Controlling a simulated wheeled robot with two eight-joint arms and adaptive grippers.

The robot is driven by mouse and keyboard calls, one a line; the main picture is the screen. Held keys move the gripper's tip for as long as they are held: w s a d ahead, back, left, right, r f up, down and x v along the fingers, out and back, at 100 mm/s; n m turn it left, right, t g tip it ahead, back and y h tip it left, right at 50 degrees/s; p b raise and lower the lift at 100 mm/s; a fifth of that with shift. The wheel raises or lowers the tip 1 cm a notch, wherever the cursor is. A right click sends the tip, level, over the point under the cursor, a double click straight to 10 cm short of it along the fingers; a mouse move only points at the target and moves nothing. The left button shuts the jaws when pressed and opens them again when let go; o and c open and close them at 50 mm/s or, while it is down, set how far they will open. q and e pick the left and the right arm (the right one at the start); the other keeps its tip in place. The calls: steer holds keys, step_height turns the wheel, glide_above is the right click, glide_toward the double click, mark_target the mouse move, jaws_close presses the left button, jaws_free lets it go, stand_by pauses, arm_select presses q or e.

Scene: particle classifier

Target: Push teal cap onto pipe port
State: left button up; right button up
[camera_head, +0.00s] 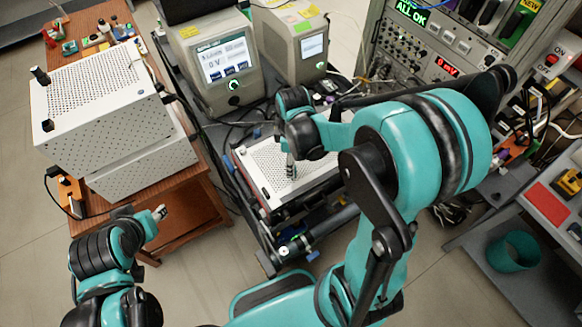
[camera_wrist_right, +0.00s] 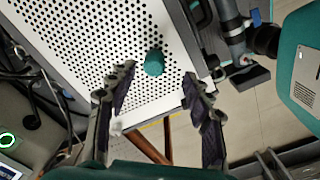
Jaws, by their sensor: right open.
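A small teal cap (camera_wrist_right: 154,62) sits on a white perforated panel (camera_wrist_right: 95,45) in the right wrist view. My right gripper (camera_wrist_right: 157,80) is open, its two fingers spread with the cap between and just beyond their tips. I cannot tell if either finger touches it. In the head view my right gripper (camera_head: 290,170) points down over the same panel (camera_head: 262,160), and the cap is not discernible there. A grey pipe (camera_wrist_right: 234,40) at the upper right of the wrist view may be the port. My left gripper (camera_head: 157,213) is by the wooden cart; its opening is unclear.
A wooden cart (camera_head: 185,205) with white perforated boxes (camera_head: 100,85) stands at left. Two grey instruments (camera_head: 215,65) are behind the panel. Floor is free in front.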

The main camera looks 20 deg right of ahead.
steer(key=f, duration=0.2)
steer(key=w+f+b, duration=0.1)
steer(key=f, duration=0.1)
steer(key=shift+d+f, duration=0.1)
steer(key=shift+f, duration=0.45)
steer(key=shift+s, duration=0.1)
steer(key=c, duration=1)
steer(key=shift+r, duration=0.15)
